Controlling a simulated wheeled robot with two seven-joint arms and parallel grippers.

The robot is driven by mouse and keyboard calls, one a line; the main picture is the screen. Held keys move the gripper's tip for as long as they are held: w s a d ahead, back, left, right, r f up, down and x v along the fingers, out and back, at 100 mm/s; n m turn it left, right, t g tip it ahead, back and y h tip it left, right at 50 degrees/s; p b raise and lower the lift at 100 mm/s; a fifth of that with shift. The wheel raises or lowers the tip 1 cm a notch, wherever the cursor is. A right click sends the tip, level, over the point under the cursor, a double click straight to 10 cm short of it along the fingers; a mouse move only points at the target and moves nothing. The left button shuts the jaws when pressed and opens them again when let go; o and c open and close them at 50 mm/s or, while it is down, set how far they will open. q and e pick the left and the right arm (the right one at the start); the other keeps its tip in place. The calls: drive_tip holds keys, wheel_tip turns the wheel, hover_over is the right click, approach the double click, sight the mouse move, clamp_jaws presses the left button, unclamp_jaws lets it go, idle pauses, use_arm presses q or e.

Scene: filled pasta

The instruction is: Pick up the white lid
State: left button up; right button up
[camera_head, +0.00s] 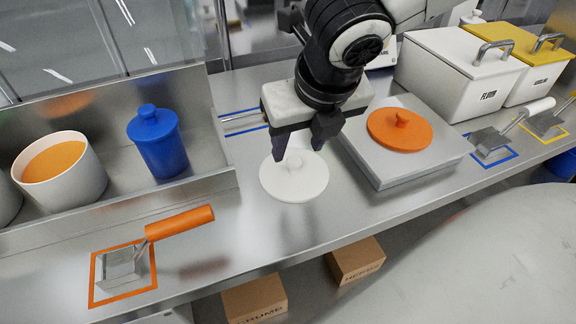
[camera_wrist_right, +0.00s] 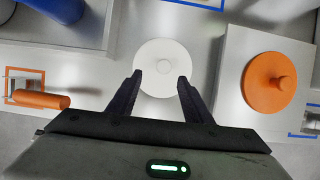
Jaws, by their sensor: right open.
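The white lid (camera_head: 294,183) is a round disc with a small knob, lying flat on the steel counter left of the grey raised block. It also shows in the right wrist view (camera_wrist_right: 165,62), ahead of the fingertips. My right gripper (camera_head: 297,149) is open and empty above the lid, with its fingers pointing down and partly covering the lid's far edge. In the right wrist view the two dark fingers (camera_wrist_right: 157,80) are spread, with the lid's knob between and beyond them. I cannot tell the exact height left between fingers and knob. My left gripper is not in view.
An orange lid (camera_head: 400,131) lies on the grey block (camera_head: 399,170) close to the right. A blue lidded canister (camera_head: 159,146) and a white pot (camera_head: 62,178) stand in the left tray. An orange-handled scoop (camera_head: 178,222) lies front left. White bins (camera_head: 460,78) stand back right.

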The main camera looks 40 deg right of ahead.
sight(294, 161)
drive_tip(key=x, duration=0.2)
drive_tip(key=b+x, duration=0.1)
drive_tip(key=x, duration=0.1)
drive_tip(key=d+x, duration=0.1)
drive_tip(key=x, duration=0.1)
drive_tip(key=shift+w, duration=0.1)
drive_tip(key=shift+w+f, duration=0.2)
drive_tip(key=shift+f, duration=0.2)
drive_tip(key=c, duration=1.1)
drive_tip(key=shift+r, duration=0.1)
